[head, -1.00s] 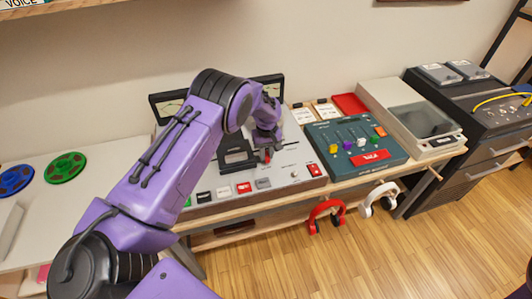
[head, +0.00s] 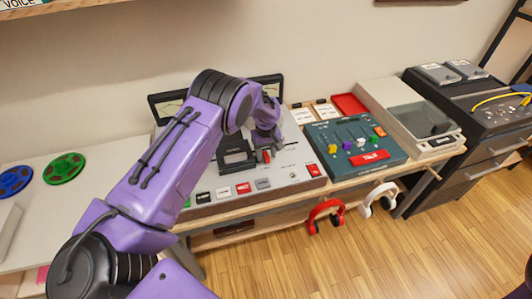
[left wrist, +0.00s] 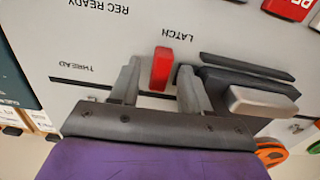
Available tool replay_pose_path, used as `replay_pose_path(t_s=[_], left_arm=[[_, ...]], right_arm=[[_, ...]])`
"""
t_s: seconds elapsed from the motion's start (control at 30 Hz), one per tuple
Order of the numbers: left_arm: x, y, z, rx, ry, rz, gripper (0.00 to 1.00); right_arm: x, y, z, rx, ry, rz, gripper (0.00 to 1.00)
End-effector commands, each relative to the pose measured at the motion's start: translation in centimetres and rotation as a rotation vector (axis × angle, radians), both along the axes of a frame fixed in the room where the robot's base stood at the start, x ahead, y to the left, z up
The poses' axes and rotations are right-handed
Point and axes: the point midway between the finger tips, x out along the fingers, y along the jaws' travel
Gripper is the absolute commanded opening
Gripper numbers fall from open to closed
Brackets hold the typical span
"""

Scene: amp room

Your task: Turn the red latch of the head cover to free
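The red latch (left wrist: 161,68) shows in the left wrist view, below its upside-down LATCH label, with its long side running up and down the picture. My left gripper (left wrist: 158,92) is open, with one finger on each side of the latch and a visible gap to each. In the head view the left gripper (head: 264,148) reaches down over the deck, and the latch (head: 266,156) shows as a small red spot at its tips. The dark head cover (head: 236,152) is just left of the gripper; in the wrist view it is the dark block (left wrist: 240,80) right of the latch. My right gripper is out of view.
The grey tape deck (head: 290,178) has several buttons along its front. A green mixer (head: 330,140) stands right of it. Red headphones (head: 322,214) and white headphones (head: 378,198) hang at the table edge. A green reel (head: 64,168) and a blue reel (head: 15,180) lie left.

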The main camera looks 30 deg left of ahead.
Motion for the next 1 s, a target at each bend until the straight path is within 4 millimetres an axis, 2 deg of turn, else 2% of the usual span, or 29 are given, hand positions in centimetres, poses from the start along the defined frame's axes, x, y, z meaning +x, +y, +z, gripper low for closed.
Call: replay_pose_path(t_s=[0.17, 0.27, 0.5, 0.6, 0.73, 1.0], left_arm=[[0.0, 0.0, 0.6, -0.001, -0.001, -0.001, 0.47], [0.1, 0.0, 2.3, -0.001, -0.003, -0.002, 0.47], [0.1, 0.1, 7.9, 0.0, -0.004, 0.0, 0.47], [0.1, 0.1, 9.5, -0.001, -0.002, 0.0, 0.47], [0.0, 0.1, 10.4, 0.0, 0.0, 0.001, 0.47], [0.0, 0.1, 10.5, -0.001, 0.001, 0.001, 0.47]], right_arm=[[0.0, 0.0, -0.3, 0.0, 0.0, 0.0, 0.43], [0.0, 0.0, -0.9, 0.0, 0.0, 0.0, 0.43], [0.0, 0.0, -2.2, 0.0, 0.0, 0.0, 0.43], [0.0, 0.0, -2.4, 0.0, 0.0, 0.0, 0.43], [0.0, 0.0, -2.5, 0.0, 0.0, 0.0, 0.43], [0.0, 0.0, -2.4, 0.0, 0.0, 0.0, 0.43]])
